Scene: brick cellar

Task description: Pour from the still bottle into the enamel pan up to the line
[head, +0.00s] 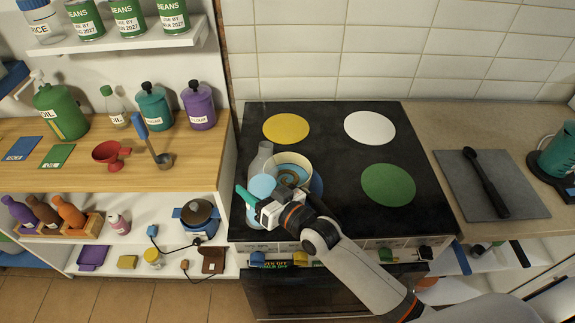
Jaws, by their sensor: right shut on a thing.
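My right gripper (256,203) is shut on a grey, see-through bottle (261,163) with a light blue patch, which I take to be the still bottle. The bottle looks roughly upright, neck toward the back, at the left front of the black hob. Whether its base touches the hob is unclear. The cream enamel pan (306,161) with a blue band stands just right of the bottle, partly hidden by my gripper. Its inside looks grey-brown with rings; I cannot make out a fill line. My left gripper is not in view.
The black hob (335,125) has yellow (286,129), white (370,127) and green (388,185) discs. A grey board (475,200) with a black spoon lies at right.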

